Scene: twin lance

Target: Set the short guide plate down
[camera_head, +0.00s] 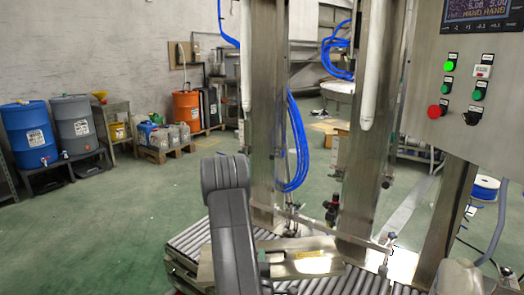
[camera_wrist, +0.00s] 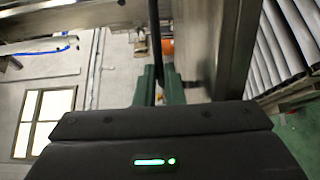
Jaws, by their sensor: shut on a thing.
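My gripper (camera_head: 264,262) is at the plate's near side, mostly hidden by the arm. In the wrist view the green fingers of my gripper (camera_wrist: 158,86) are closed on a thin dark strip (camera_wrist: 155,40), which looks like the plate seen edge-on. I cannot tell whether the plate touches the rollers.
The roller conveyor (camera_head: 372,284) runs below the plate. Steel posts (camera_head: 262,120) and a thin rail with fittings (camera_head: 330,222) stand just behind. A control panel (camera_head: 470,95) is at right. Blue (camera_head: 28,135) and grey drums stand far left; the green floor at left is clear.

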